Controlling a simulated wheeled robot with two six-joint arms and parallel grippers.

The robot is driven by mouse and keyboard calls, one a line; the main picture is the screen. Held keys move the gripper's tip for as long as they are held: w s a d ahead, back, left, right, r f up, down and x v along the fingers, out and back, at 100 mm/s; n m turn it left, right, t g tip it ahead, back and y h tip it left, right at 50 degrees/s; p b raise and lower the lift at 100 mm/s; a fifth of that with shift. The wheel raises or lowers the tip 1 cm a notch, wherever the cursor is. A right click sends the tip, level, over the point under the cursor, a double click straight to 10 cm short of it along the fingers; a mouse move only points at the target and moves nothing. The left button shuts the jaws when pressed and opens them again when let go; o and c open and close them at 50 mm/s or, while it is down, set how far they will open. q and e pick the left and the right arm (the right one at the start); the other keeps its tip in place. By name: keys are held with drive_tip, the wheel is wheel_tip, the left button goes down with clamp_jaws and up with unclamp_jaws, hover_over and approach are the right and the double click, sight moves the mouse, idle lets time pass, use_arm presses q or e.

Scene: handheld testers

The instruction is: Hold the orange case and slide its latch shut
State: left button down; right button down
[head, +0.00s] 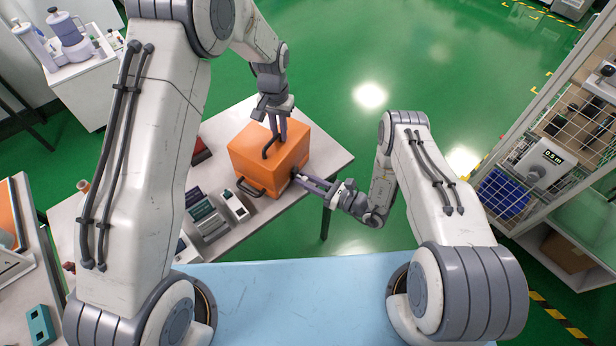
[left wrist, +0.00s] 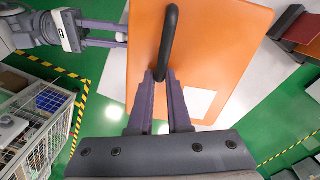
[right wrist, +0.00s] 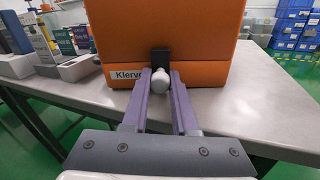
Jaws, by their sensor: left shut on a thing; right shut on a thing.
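The orange case (head: 262,160) stands on the grey table near its right corner. It has a black top handle (head: 271,146) and another dark handle on its front side. My left gripper (head: 276,134) comes from above and is shut on the top handle, which also shows in the left wrist view (left wrist: 169,38). My right gripper (head: 298,177) reaches the case's right side. In the right wrist view its fingers are shut on the pale rounded latch knob (right wrist: 160,82), in front of a black latch plate (right wrist: 160,60). A label reading "Klerv" sits left of the plate.
Handheld testers in holders (head: 206,213) stand left of the case on the grey table (head: 325,160). A dark red item (head: 200,150) lies behind them. A wire-mesh shelf (head: 560,150) stands far right. The floor right of the table is clear.

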use_arm(q)
drive_tip(key=shift+d, duration=0.15)
use_arm(e)
drive_tip(key=c, duration=0.7)
unclamp_jaws()
drive_tip(key=shift+s+a, duration=0.1)
drive_tip(key=shift+s, duration=0.05)
drive_tip(key=shift+d, duration=0.2)
drive_tip(key=v, duration=1.1)
drive_tip(key=shift+s+d+f, duration=0.1)
drive_tip(key=shift+s+d, duration=0.1)
drive_tip(key=shift+d, duration=0.1)
use_arm(q)
drive_tip(key=c, duration=0.8)
unclamp_jaws()
